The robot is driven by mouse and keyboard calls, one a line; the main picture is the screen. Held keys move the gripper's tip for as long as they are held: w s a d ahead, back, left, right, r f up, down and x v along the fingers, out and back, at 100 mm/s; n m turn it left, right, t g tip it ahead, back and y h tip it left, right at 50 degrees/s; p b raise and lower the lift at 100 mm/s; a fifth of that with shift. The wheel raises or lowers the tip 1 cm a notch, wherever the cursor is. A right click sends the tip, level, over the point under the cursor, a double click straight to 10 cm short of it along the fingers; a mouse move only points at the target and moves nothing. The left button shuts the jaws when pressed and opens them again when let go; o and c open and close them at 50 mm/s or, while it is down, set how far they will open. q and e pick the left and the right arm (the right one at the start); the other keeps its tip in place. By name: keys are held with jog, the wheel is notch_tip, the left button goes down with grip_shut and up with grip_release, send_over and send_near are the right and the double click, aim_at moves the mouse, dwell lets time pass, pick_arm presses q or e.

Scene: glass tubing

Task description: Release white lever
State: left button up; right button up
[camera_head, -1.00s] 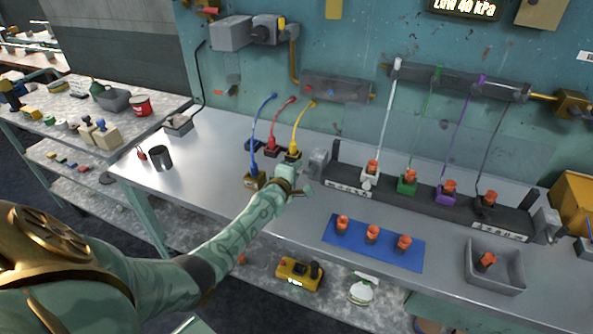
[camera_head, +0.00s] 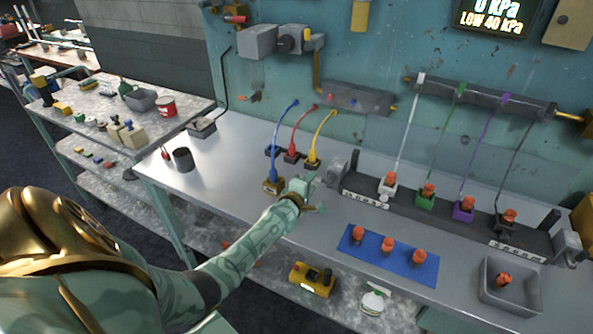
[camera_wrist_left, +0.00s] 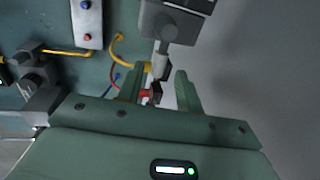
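The white block with its small white lever (camera_head: 384,199) is at the left end of the black rail (camera_head: 440,215), with an orange cap on it and a white tube rising from it. My left gripper (camera_head: 316,193) is left of it, over the bench near the rail's grey end bracket (camera_head: 337,172), apart from the white block. In the left wrist view its two fingers (camera_wrist_left: 162,88) are spread, with a gap between them. A grey block with a pale stem (camera_wrist_left: 162,62) shows beyond the gap; I cannot tell whether it is the white lever. My right gripper is out of view.
Green (camera_head: 427,196), purple (camera_head: 464,209) and black blocks follow along the rail. A blue mat (camera_head: 398,270) with three orange caps lies in front; a grey tray (camera_head: 525,300) is at right. Blue, red and yellow hoses (camera_head: 321,135) stand behind my left gripper. Bench left is mostly clear.

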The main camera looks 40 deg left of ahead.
pick_arm(q)
jog(key=p+v, duration=0.4)
jog(key=v, duration=0.9)
jog(key=shift+w, duration=0.1)
